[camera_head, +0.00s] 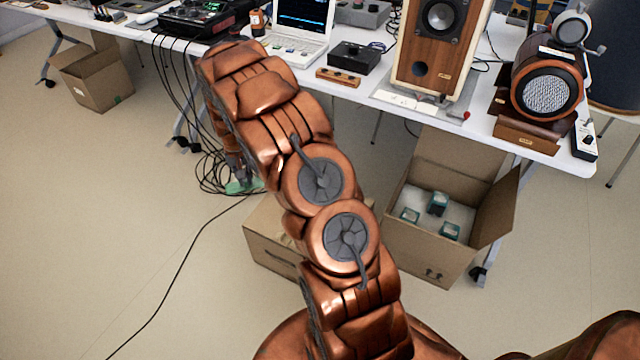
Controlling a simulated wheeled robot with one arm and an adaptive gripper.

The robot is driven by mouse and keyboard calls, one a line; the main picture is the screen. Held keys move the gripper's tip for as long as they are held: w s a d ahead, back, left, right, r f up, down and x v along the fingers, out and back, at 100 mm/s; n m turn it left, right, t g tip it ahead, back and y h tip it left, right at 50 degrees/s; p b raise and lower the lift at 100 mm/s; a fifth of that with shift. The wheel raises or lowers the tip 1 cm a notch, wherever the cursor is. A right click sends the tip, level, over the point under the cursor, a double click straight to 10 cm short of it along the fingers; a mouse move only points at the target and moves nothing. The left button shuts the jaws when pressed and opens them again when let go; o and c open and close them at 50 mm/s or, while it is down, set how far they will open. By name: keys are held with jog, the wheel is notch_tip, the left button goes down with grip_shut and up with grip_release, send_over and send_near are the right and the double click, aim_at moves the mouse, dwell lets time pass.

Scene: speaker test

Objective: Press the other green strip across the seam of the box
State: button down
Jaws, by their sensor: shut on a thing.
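My gripper (237,178) points down at the left of my arm, its dark fingers partly hidden by the copper links. It is shut on a green strip (241,188), which shows at the fingertips. A brown cardboard box (268,238) sits on the floor just below the strip in the picture. My arm covers much of this box, and its seam is hidden. I cannot tell whether the strip touches the box.
An open carton (430,252) with small teal-and-white boxes stands at the right. Another carton (97,78) stands at the far left. Black cables (203,178) lie by the gripper. The white table (375,100) with a speaker (438,45) and electronics stands behind. The left floor is mostly clear.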

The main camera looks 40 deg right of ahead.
jog(key=s+d+f+m+b, duration=0.1)
jog(key=d+f+m+b, duration=0.2)
jog(key=d+f+b, duration=0.45)
jog(key=s+d+f+m+b, duration=0.1)
jog(key=d+f+m+b, duration=0.25)
jog(key=d+b, duration=0.65)
jog(key=s+d+f+m+b, duration=0.1)
jog(key=d+f+m+b, duration=0.2)
jog(key=d+f+b, duration=0.55)
jog(key=shift+n, duration=0.25)
jog(key=d+f, duration=0.2)
jog(key=f, duration=0.1)
jog(key=shift+w+d+f, duration=0.15)
jog(key=shift+d+f, duration=0.05)
jog(key=shift+d, duration=0.1)
notch_tip(320, 180, down, 6)
jog(key=p, duration=0.1)
dwell(1.9)
jog(key=c, duration=1.2)
grip_release()
jog(key=shift+o, duration=0.2)
jog(key=shift+r, duration=0.1)
notch_tip(320, 180, up, 8)
jog(key=p, duration=0.3)
